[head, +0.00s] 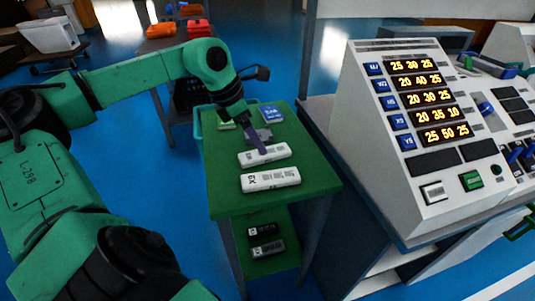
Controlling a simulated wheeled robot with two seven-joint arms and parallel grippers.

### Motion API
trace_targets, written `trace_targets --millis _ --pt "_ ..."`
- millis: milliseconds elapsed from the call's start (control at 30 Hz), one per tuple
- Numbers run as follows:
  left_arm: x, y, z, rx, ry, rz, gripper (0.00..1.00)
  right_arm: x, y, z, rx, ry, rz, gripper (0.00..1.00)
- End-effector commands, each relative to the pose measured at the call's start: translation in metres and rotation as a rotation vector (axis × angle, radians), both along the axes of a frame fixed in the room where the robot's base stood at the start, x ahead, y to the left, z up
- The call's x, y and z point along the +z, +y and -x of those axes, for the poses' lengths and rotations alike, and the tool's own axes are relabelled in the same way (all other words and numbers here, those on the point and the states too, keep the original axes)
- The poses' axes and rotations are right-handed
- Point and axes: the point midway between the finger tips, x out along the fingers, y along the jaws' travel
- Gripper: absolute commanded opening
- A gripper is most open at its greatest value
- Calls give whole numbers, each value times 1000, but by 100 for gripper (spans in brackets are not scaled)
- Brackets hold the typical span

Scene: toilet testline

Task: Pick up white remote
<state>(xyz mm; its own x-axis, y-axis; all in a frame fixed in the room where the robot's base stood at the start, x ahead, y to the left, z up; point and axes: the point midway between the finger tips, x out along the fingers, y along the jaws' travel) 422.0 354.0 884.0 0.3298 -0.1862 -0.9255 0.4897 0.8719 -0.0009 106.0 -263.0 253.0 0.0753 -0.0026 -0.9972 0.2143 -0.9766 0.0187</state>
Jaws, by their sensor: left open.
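Two white remotes lie on the green top of a small stand (304,196). The nearer white remote (270,180) lies clear near the front edge. The farther white remote (272,154) lies just behind it. My left gripper (262,147) reaches down from the left over the farther remote, with its fingers at or just above that remote's left half. The jaws are open and hold nothing. I cannot tell whether a finger touches the remote. My right gripper is not in view.
A blue-white item (272,114) and a green item (227,125) lie at the stand's back. Dark items (267,248) lie on its lower shelf. A control console (405,130) with lit numbers stands close on the right. Orange bins (194,27) stand far back.

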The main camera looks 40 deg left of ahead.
Motion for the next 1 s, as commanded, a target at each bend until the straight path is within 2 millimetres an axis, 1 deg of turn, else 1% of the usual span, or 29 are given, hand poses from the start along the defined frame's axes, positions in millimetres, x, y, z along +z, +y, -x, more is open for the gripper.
trace_targets --millis 133,200,300,400,533,567,600,667,700,800,1000 --pt "-18 -5 -7 -1 3 4 92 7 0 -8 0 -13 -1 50" --pt "-31 -8 -12 -1 4 6 92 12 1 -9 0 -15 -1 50" --pt "-45 -11 -18 -1 0 6 92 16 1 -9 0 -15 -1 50" --pt "-51 -12 -20 1 -2 3 92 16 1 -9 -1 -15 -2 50" --pt "-51 -11 -20 2 -3 1 92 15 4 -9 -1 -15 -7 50" --pt "-51 -11 -20 2 -3 1 89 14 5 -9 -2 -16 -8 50" --pt "-51 -11 -20 2 -3 1 73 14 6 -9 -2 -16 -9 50" --pt "-51 -11 -20 2 -3 1 50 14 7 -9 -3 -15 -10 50" --pt "-51 -11 -20 2 -3 1 35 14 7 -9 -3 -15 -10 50" --pt "-51 -11 -20 2 -3 1 0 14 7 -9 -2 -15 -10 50" --pt "-50 -11 -20 2 -3 1 0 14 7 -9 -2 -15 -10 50"
